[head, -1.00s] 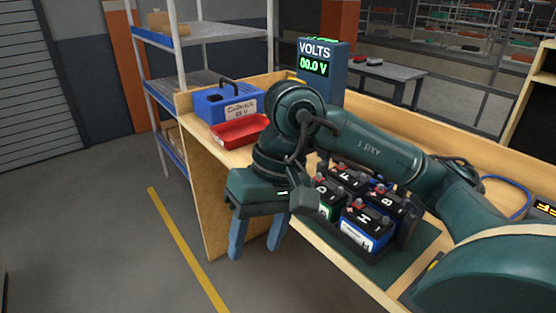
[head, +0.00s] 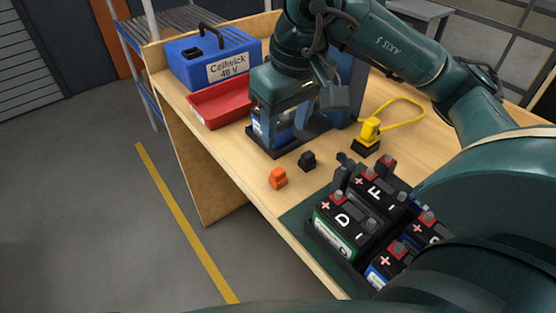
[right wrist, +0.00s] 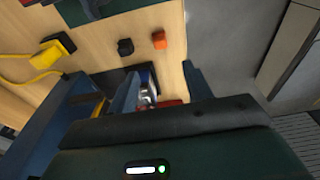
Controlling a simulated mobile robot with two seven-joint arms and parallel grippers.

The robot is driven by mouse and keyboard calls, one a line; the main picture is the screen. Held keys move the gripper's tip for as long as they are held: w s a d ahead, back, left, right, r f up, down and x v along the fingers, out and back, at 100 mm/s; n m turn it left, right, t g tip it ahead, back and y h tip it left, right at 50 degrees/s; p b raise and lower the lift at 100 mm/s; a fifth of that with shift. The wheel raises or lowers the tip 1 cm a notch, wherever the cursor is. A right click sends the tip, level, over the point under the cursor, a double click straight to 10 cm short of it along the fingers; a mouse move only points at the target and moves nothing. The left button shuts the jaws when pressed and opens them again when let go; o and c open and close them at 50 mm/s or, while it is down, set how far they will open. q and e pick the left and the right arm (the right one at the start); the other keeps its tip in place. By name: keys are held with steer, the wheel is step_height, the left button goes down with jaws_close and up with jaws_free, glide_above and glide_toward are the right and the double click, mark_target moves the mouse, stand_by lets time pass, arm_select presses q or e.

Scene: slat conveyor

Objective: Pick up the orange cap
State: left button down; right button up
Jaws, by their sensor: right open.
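The orange cap (head: 278,178) stands on the wooden bench near its front edge, beside a small black cap (head: 307,161). In the right wrist view the orange cap (right wrist: 159,40) lies beyond the fingertips, with the black cap (right wrist: 125,47) to its left. My right gripper (head: 280,120) is open, pointing down, up and back from the orange cap in the head view, with nothing between its fingers that I can see it holding. It overlaps a blue-and-black unit behind it. My left gripper is not in view.
A red tray (head: 220,104) and blue Cellwick case (head: 212,58) stand at the left. A yellow plug (head: 369,131) with a looped cable lies to the right. Several lettered batteries, one marked D (head: 343,224), stand on the green mat (head: 297,221). Bare bench lies around the caps.

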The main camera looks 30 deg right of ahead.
glide_above(278, 171)
steer(key=s, duration=0.1)
step_height(278, 171, down, 7)
steer(key=shift+r, duration=0.1)
steer(key=f, duration=0.1)
steer(key=f+p, duration=0.1)
steer(key=f, duration=0.1)
steer(key=w+f, duration=0.1)
steer(key=f, duration=0.1)
steer(key=shift+f, duration=0.2)
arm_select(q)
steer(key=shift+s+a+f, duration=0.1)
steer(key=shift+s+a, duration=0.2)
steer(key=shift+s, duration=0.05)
arm_select(e)
steer(key=shift+f, duration=0.25)
steer(key=shift+c, duration=0.4)
steer(key=c, duration=0.5)
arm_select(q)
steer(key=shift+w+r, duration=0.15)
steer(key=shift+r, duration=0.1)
arm_select(e)
steer(key=c, duration=0.5)
steer(key=shift+o, duration=0.2)
steer(key=shift+r, duration=0.1)
